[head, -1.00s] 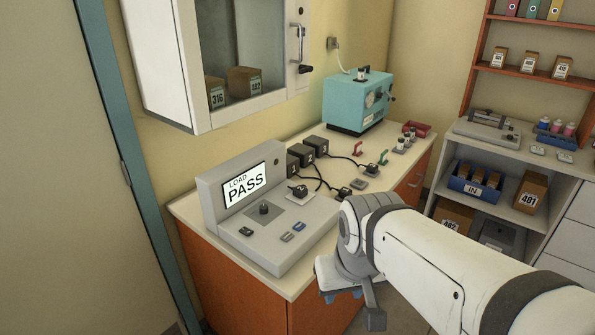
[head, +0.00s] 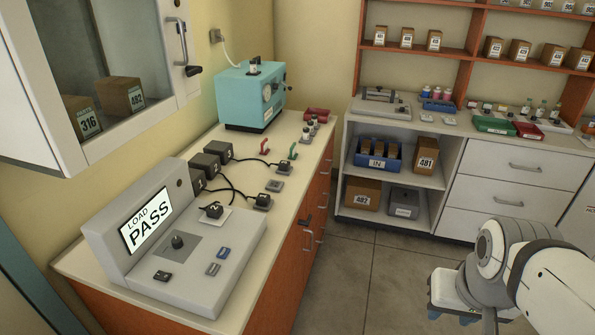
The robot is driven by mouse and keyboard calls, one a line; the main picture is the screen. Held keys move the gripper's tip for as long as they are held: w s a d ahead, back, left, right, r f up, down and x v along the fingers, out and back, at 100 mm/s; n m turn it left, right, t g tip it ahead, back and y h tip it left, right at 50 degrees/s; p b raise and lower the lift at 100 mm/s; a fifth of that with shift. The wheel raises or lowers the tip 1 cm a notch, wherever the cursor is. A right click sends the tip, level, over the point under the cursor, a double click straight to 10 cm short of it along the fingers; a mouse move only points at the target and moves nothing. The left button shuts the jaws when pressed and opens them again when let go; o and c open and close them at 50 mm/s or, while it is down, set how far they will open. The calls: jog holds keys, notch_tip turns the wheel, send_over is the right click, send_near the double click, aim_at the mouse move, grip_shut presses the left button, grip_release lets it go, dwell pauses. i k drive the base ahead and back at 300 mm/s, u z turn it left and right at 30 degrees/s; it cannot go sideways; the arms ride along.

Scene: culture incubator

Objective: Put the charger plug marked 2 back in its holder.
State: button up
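The charger plug marked 2 (head: 212,209) is a small black block with a white 2 on top. It sits on a pale square pad at the right of the grey load tester (head: 206,279), whose screen reads LOAD PASS. A cable runs from it towards the dark charger boxes (head: 219,152). An empty-looking grey holder (head: 275,186) lies between two holders that carry black plugs (head: 284,168). My gripper (head: 462,312) is at the lower right, over the floor and well away from the plug. Its fingertips are not clear, so its opening cannot be told.
A wall cabinet (head: 95,75) overhangs the counter's left. Shelving with a blue bin (head: 378,160) stands behind. The floor (head: 375,270) between counter and arm is clear.

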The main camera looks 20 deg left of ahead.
aim_at(213, 211)
jog(key=z, duration=0.65)
jog(key=i, duration=2.25)
jog(key=u, duration=0.65)
jog(key=k, duration=0.1)
jog(key=u, duration=2.85)
jog(key=i, duration=1)
